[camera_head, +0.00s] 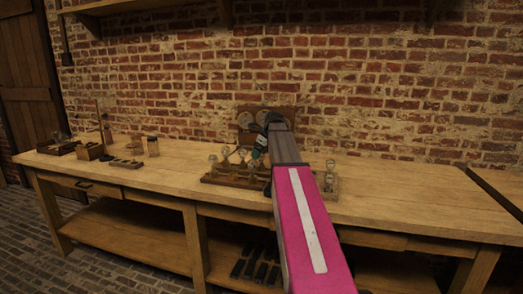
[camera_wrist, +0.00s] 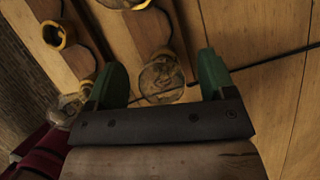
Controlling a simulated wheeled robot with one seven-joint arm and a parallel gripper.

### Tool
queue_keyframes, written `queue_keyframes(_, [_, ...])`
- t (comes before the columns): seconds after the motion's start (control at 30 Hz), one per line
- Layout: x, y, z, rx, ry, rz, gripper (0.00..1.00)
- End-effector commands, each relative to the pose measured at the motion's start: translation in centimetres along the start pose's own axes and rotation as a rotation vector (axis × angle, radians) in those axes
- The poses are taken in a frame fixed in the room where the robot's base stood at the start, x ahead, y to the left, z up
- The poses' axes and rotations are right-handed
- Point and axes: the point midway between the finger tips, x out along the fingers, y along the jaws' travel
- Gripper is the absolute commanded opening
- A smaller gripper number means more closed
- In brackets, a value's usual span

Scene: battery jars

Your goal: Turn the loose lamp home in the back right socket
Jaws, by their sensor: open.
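My gripper (camera_wrist: 161,72) is open, its two green fingers spread on either side of a clear glass lamp (camera_wrist: 161,78) with a yellow metal collar. The fingers appear apart from the glass. The frames do not show how far this lamp is seated, or which socket it stands in. A yellow socket ring (camera_wrist: 55,35) with a dark inside shows at the upper left of the wrist view. In the head view the wooden lamp board (camera_head: 224,180) carries several lamps, and my arm hides its right part. The gripper (camera_head: 259,148) is small there.
Another glass lamp (camera_wrist: 57,113) stands left of the fingers, and part of one shows at the top edge. A thin dark wire (camera_wrist: 270,60) crosses the wood. A small stand with a lamp (camera_head: 330,165) is right of my arm. Small jars and blocks occupy the bench's left; its right is mostly clear.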

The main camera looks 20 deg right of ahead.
Motion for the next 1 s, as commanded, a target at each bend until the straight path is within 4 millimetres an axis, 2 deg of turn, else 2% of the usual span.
queue_keyframes(0.2, [0.03, 0.0, 0.0, 0.0, 0.0, 0.0, 0.76])
queue_keyframes(0.23, [0.03, 0.0, 0.0, 0.0, 0.0, 0.0, 0.7])
queue_keyframes(0.3, [0.02, 0.01, -0.01, 0.0, 0.0, 0.0, 0.47])
queue_keyframes(0.4, [0.02, 0.01, 0.0, 0.0, 0.0, 0.0, 0.19])
queue_keyframes(0.63, [0.02, 0.11, -0.08, 0.066, 0.002, -0.03, 0.19])
queue_keyframes(1.0, [-0.02, -0.24, -0.12, 0.438, 0.001, -0.199, 0.19])
